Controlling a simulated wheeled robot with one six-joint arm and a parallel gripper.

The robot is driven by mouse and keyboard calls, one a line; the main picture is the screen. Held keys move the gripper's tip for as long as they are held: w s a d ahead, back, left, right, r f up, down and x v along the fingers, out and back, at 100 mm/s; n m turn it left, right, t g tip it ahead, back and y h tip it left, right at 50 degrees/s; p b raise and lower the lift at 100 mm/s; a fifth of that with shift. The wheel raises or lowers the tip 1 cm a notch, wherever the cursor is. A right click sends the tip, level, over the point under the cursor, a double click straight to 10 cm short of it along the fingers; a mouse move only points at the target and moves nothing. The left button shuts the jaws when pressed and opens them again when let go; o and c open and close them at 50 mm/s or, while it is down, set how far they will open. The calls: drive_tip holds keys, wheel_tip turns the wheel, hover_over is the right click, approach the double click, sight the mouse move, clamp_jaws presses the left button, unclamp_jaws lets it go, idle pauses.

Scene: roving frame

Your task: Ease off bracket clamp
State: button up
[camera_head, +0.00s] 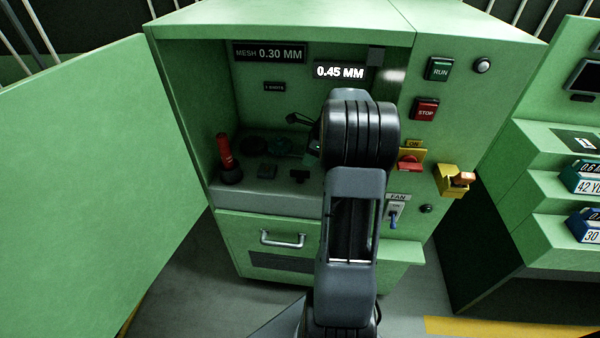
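I cannot pick out the bracket clamp for certain. Inside the open green cabinet (195,120), a red-handled lever (226,152) stands upright on a dark round base at the left. Dark round fittings (254,146) and small dark blocks (267,172) are on the bay floor and back. A thin black piece (298,119) shows just left of my arm's elbow; I cannot tell whether it belongs to my gripper or to the cabinet. My arm rises in front of the bay and hides its right part. My gripper's fingers cannot be made out behind it.
The cabinet door (95,180) is swung open at the left. Right of the bay are a RUN button (439,69), a STOP button (425,109), a red knob on yellow (409,161) and a FAN switch (394,214). A drawer handle (283,239) sits below.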

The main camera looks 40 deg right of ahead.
sight(300, 171)
drive_tip(key=x, duration=0.8)
clamp_jaws()
